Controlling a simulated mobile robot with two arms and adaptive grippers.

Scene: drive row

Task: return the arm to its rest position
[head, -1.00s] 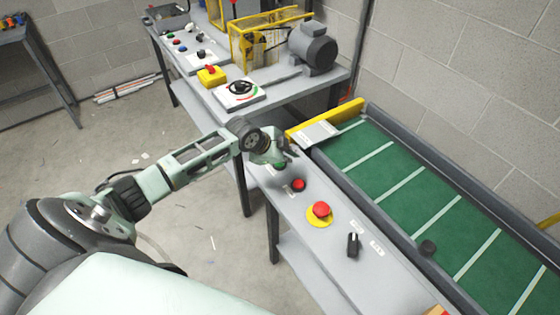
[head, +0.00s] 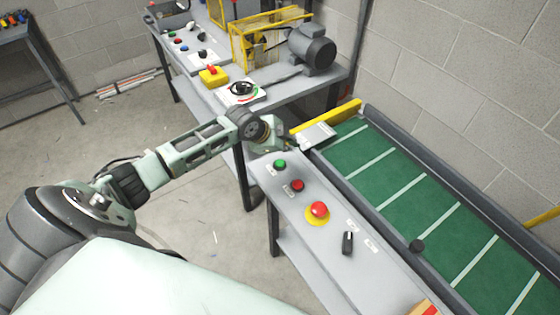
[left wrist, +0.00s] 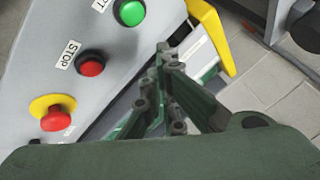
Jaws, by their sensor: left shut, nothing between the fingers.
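My left arm reaches in from the left in the head view. Its gripper (head: 299,147) is shut and empty, beyond the green button (head: 280,163) and near the conveyor's yellow-edged end. In the left wrist view the closed fingers (left wrist: 165,52) point toward the panel edge, with nothing between them. That view also shows the green button (left wrist: 130,12), the red button (left wrist: 90,64) labelled STOP, and the red mushroom button (left wrist: 56,118) on its yellow ring. The fingers appear apart from the buttons. My right gripper is not in view.
The grey control panel (head: 295,228) carries a black selector switch (head: 347,242). The green conveyor belt (head: 400,190) runs along its right side. Behind stands a bench with a grey motor (head: 312,50), a yellow guard and a dial (head: 241,89). Open floor (head: 205,225) lies left of the panel.

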